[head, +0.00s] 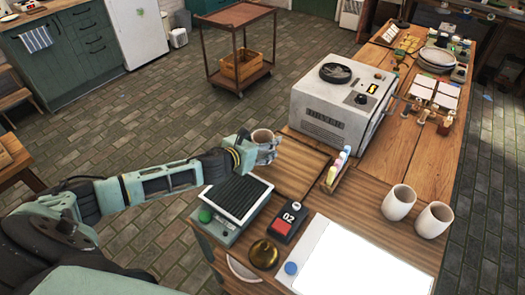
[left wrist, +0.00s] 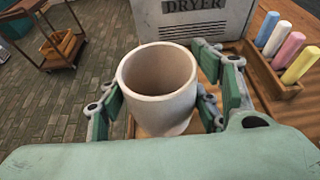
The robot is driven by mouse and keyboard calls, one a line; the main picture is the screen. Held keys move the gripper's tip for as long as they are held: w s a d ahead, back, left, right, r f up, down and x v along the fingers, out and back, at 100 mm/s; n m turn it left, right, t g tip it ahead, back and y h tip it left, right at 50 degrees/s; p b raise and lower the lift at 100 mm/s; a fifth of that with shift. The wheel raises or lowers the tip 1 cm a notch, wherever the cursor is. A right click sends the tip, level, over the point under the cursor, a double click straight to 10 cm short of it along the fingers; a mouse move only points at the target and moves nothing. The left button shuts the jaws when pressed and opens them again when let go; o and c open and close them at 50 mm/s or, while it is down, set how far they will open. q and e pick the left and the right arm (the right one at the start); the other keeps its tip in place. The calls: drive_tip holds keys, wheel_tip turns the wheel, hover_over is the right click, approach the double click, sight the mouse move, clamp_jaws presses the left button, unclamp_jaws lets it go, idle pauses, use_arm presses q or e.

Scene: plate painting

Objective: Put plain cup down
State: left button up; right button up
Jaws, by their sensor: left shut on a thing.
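A plain off-white cup (left wrist: 160,93) stands upright between the fingers of my left gripper (left wrist: 160,112). In the head view the cup (head: 262,137) and my left gripper (head: 266,150) are at the left edge of the wooden worktable (head: 292,165), in front of the dryer. The left gripper is shut on the cup's sides. I cannot tell whether the cup's base touches the table. The cup looks empty inside as far as I see. My right gripper is not in view.
The grey dryer (head: 335,110) stands behind the cup. A rack of coloured sticks (head: 336,172) is to its right. A black-topped device (head: 236,200) and a numbered box (head: 289,222) are nearer. Two plain cups (head: 398,203) (head: 433,220) stand at the right.

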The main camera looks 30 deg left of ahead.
use_arm(q)
wheel_tip(320, 180, down, 4)
drive_tip(key=shift+r, duration=0.1)
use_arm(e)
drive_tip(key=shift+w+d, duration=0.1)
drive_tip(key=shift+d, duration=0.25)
use_arm(q)
drive_tip(key=shift+f, duration=0.2)
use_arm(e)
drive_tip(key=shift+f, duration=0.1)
use_arm(q)
drive_tip(key=o, duration=1.5)
drive_tip(key=shift+f, duration=0.1)
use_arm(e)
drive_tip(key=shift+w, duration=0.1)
